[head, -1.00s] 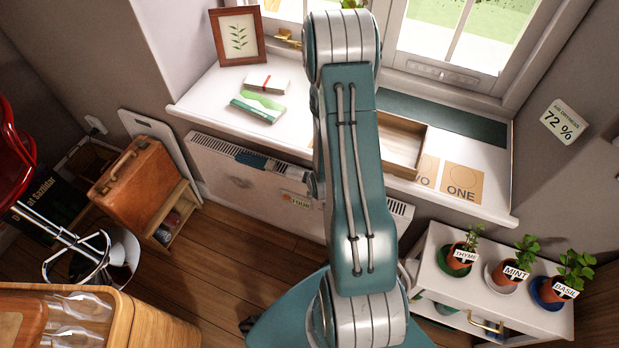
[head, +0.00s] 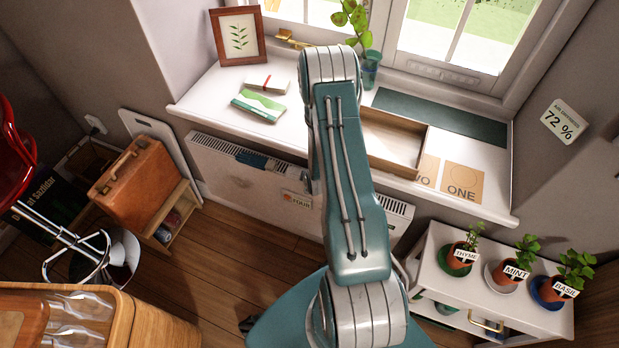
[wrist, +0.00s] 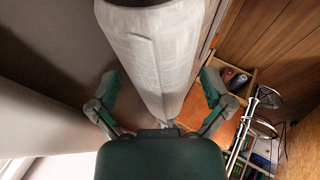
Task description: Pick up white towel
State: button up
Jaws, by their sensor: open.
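No white towel can be clearly made out in the head view. In the wrist view a large pale, rounded object (wrist: 158,60) with a seam runs down from the top edge between my fingers; I cannot tell whether it is the towel or how near it is. My gripper (wrist: 160,95) is open, one finger on each side of that object in the picture, with nothing visibly clamped. In the head view my own arm hides the gripper.
A windowsill (head: 215,95) holds books (head: 258,106), a picture frame (head: 239,35), a plant in a vase (head: 370,70) and an open wooden tray (head: 395,142). Below are a radiator (head: 225,168), an orange suitcase (head: 138,180) and a cabinet with potted herbs (head: 440,270). Floor (head: 240,265) shows between.

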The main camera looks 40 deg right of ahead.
jog(key=c, duration=1.2)
jog(key=shift+a, duration=0.1)
jog(key=shift+r, duration=0.1)
